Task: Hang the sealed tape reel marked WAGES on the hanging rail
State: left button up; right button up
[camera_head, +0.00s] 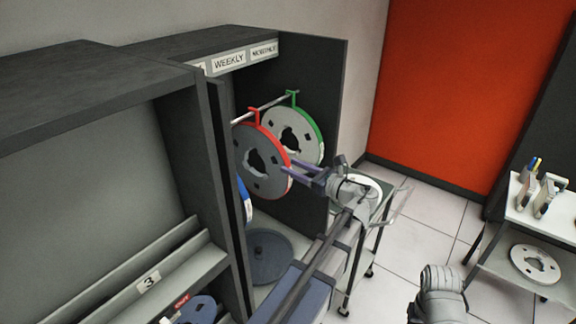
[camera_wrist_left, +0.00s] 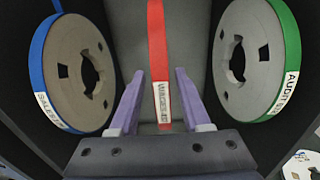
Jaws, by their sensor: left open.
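The red-rimmed reel (camera_head: 268,182) is on the hanging rail (camera_head: 272,104) by its red hook. In the left wrist view its red band (camera_wrist_left: 157,40) shows edge-on, with a label reading WAGES (camera_wrist_left: 162,102). My left gripper (camera_head: 288,168) is open at the reel's right edge. In the left wrist view its two purple fingers (camera_wrist_left: 157,90) stand on either side of the red band, with gaps showing between fingers and band. My right gripper's fingers do not show.
A green-rimmed reel (camera_head: 308,128), labelled AUDIT, hangs behind the red one. A blue-rimmed reel (camera_wrist_left: 72,70), labelled SALES, is on the other side. A dark disc (camera_head: 270,258) lies on the cabinet floor. A trolley (camera_head: 345,250) and a side table (camera_head: 545,205) stand at right.

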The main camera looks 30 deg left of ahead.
aim_at(286, 157)
pick_arm(q)
jog(key=shift+w+a, duration=0.1)
jog(key=shift+a, duration=1.75)
grip_shut()
jog(key=shift+r+p, duration=1.15)
jog(key=shift+r, duration=0.05)
dwell(0.4)
jog(key=s+d, duration=0.1)
jog(key=d, duration=2.1)
jog(key=shift+s, duration=0.3)
dwell(0.8)
